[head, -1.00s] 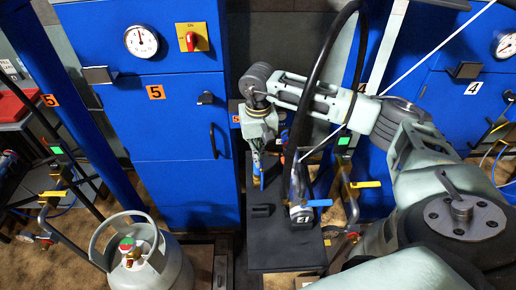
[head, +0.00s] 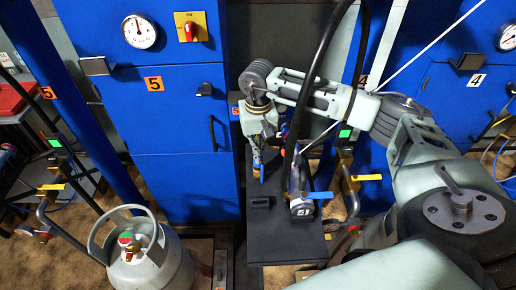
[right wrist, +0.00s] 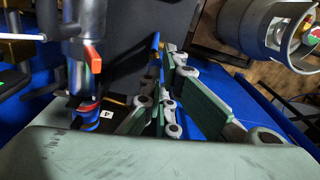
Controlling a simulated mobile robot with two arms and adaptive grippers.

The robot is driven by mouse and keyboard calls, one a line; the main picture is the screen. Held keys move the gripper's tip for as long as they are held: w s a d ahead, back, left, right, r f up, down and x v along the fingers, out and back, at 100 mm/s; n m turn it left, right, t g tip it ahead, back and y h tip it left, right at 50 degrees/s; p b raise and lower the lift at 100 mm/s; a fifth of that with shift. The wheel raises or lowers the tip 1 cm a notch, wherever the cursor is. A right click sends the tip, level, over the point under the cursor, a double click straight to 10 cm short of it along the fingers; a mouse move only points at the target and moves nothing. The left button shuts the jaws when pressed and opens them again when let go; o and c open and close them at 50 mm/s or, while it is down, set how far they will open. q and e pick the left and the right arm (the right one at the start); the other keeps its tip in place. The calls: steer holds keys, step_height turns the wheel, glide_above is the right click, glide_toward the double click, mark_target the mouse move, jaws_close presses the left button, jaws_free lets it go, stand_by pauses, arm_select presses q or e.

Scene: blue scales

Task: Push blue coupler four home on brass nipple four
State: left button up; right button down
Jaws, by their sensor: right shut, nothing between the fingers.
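The blue coupler four hangs at the end of a black hose, by the label 4 (head: 302,211) and a blue lever (head: 311,196) in the head view. In the right wrist view, a dark fitting (right wrist: 85,75) with an orange lever stands left of the fingers, near a label 4 (right wrist: 108,114). Brass nipple four cannot be made out clearly. My right gripper (head: 258,165) points down left of the label 4, apart from it. Its green-padded fingers (right wrist: 165,110) are shut and empty. My left gripper is not in view.
A dark bench top (head: 262,225) lies under the gripper. A grey gas cylinder (head: 165,265) stands on the floor at lower left. A blue cabinet (head: 170,120) with a gauge stands behind. Yellow-handled valves (head: 367,178) stand to the right of the coupler.

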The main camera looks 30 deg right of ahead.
steer(key=shift+s+f, duration=0.15)
steer(key=shift+f, duration=0.2)
steer(key=shift+r, duration=0.15)
steer(key=shift+r+p, duration=0.55)
steer(key=shift+r, duration=1.15)
step_height(320, 180, up, 11)
